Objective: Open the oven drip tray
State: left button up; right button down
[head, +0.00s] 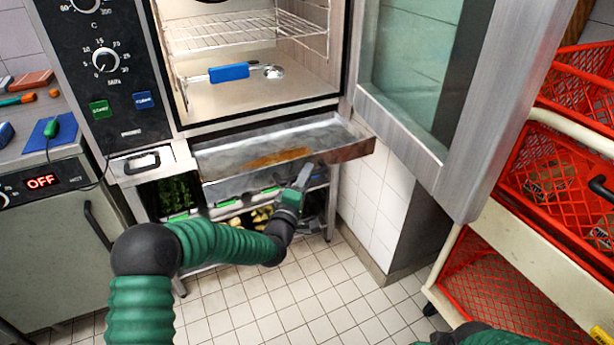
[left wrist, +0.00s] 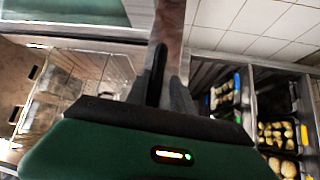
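The oven drip tray (head: 235,181) is a shallow metal pan with a brown stain, below the oven chamber. It sticks out from the oven front. My left gripper (head: 303,175) is at the tray's front wall, right of its middle. In the left wrist view the dark fingers (left wrist: 168,85) stand close together with the tray's wall (left wrist: 171,20) running up between them; they look shut on it. The fingertips are partly hidden. My right gripper is out of view; only a bit of that arm shows at the bottom edge.
The oven door (head: 440,75) stands open at the right. A blue-handled utensil (head: 229,73) lies in the oven chamber. Food bins (head: 175,195) sit below the tray. Red crates (head: 500,285) on a cart stand at the right. The tiled floor (head: 300,305) in front is clear.

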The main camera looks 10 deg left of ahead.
pick_arm(q)
jog(key=shift+o, duration=0.7)
jog(key=shift+r, duration=0.15)
jog(key=shift+s, duration=0.2)
jog(key=p+v, duration=0.3)
jog(key=v, duration=1.3)
jog(key=shift+s, duration=0.2)
